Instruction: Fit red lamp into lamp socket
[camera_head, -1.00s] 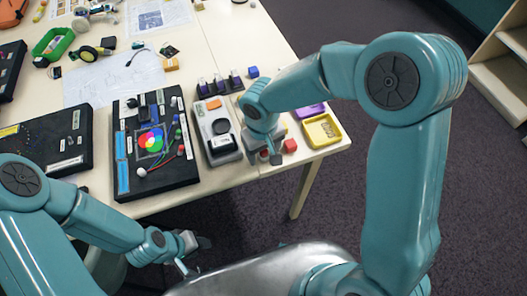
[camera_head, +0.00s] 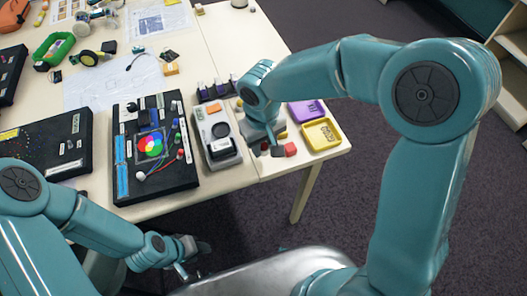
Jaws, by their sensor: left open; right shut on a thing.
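My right gripper (camera_head: 270,148) is low at the front of the table, just right of a grey unit. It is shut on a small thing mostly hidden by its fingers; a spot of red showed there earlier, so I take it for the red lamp. A red block (camera_head: 290,149) lies just right of the fingers. The grey unit (camera_head: 225,158) has an orange patch and a black round part (camera_head: 220,130); I cannot make out for sure which part is the lamp socket. My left gripper (camera_head: 194,246) is open and empty, below the table's front edge.
A yellow tray (camera_head: 335,145) and a purple tray (camera_head: 306,105) lie right of my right gripper. A black board (camera_head: 180,178) with a colour wheel stands left of the grey unit. A dark rack (camera_head: 212,93) stands behind it. The table's back right is mostly clear.

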